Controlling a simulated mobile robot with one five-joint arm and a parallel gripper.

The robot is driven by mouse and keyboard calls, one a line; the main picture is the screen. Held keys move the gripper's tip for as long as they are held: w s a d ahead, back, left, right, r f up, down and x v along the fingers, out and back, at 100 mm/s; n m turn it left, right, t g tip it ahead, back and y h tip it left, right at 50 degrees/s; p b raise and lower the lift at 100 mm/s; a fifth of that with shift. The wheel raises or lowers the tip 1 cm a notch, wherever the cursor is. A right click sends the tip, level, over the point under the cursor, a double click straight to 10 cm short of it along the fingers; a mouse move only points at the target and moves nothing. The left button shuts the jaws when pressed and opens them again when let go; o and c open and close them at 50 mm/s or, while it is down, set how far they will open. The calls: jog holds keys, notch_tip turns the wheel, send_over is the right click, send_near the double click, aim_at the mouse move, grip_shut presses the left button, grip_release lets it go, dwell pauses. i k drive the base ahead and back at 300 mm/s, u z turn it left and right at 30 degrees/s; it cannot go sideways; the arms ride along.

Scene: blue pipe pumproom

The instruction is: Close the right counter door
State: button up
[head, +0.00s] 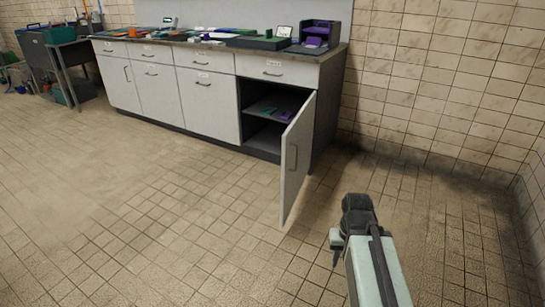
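The right counter door (297,156) is a pale grey panel with a dark bar handle on its outer face. It stands swung wide open at the right end of the counter (203,92), jutting into the room. My gripper (345,244) is at the lower right, apart from the door and nearer to me. Its fingers are small and dark, and I cannot tell whether they are open or shut.
The other counter doors and drawers are closed. Trays, a purple organizer (317,33) and small items cover the countertop. A dark side table (60,60) stands at far left. Tiled walls (440,90) bound the right. The tiled floor (130,200) before the counter is clear.

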aim_at(297, 139)
jog(key=u, duration=0.25)
jog(key=i, duration=1)
jog(key=z, duration=0.05)
